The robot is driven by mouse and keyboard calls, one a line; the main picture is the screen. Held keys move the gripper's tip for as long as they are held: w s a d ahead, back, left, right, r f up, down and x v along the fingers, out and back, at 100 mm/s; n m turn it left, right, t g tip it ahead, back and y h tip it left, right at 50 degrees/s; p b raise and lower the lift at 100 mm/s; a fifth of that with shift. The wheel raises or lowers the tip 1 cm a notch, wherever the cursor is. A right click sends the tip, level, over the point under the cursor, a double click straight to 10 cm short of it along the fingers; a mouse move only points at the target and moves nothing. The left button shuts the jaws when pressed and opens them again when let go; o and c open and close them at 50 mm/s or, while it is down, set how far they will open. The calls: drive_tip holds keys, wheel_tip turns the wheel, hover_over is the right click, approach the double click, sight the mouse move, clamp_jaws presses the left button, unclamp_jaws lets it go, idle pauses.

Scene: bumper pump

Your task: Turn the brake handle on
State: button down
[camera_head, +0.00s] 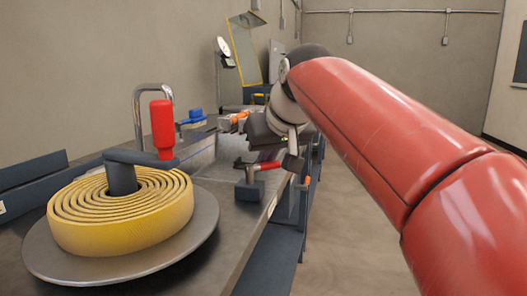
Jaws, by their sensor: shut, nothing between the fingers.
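A short lever with a red grip (265,166) stands on a small dark block (249,191) at the edge of the metal deck. It may be the brake handle, but I cannot tell for sure. A tall red crank knob (162,129) stands upright on a dark arm above the coiled yellow hose (120,222). My gripper (293,163) is partly hidden by my red arm. Its fingers look shut and empty, just right of the red lever's end. I cannot tell whether they touch it.
The yellow hose lies on a round grey plate (65,268). A bent chrome pipe (138,108) and a blue-handled valve (195,117) stand behind it. An orange part (238,118) and a gauge (224,46) are farther back. The floor at right is clear.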

drive_tip(key=m+h, duration=0.1)
drive_tip(key=s+m+h, duration=0.1)
drive_tip(key=m, duration=0.1)
drive_tip(key=shift+s+d+p, duration=0.1)
drive_tip(key=shift+d+p, duration=0.1)
drive_tip(key=shift+p, duration=0.2)
drive_tip(key=shift+s, duration=0.45)
drive_tip(key=shift+s+a, duration=0.1)
drive_tip(key=shift+s, duration=0.15)
